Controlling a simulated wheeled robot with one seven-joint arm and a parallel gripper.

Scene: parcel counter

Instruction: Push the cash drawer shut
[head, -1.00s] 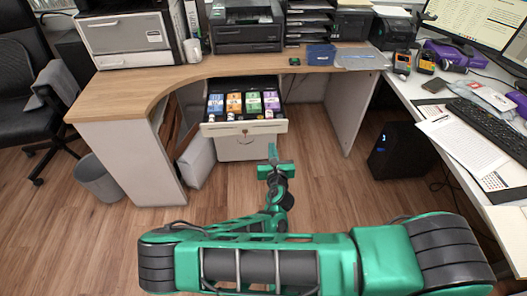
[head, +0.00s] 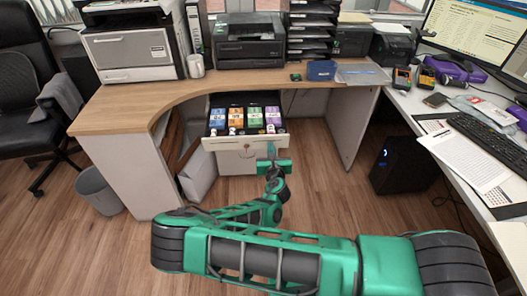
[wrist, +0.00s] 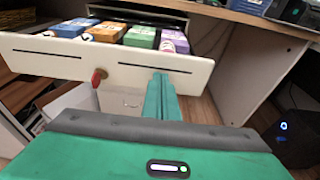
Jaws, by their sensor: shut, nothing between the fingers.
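The cash drawer (head: 226,143) stands pulled out from under the curved desk, with colourful boxes and small items in its tray. Its white front, with a red-tipped key or knob in the middle, also shows in the wrist view (wrist: 42,58). My gripper (head: 271,148) is shut and empty, at the right part of the drawer front. In the wrist view my gripper's green fingers (wrist: 160,78) overlap the lower edge of the front, right of the red knob. I cannot tell whether they touch it.
A wooden-topped desk (head: 120,108) surrounds the drawer, with its right side panel (head: 353,125) beyond it. A black computer tower (head: 402,165) stands on the floor at right, and a grey waste bin (head: 98,190) at left. Open wooden floor lies in front of the drawer.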

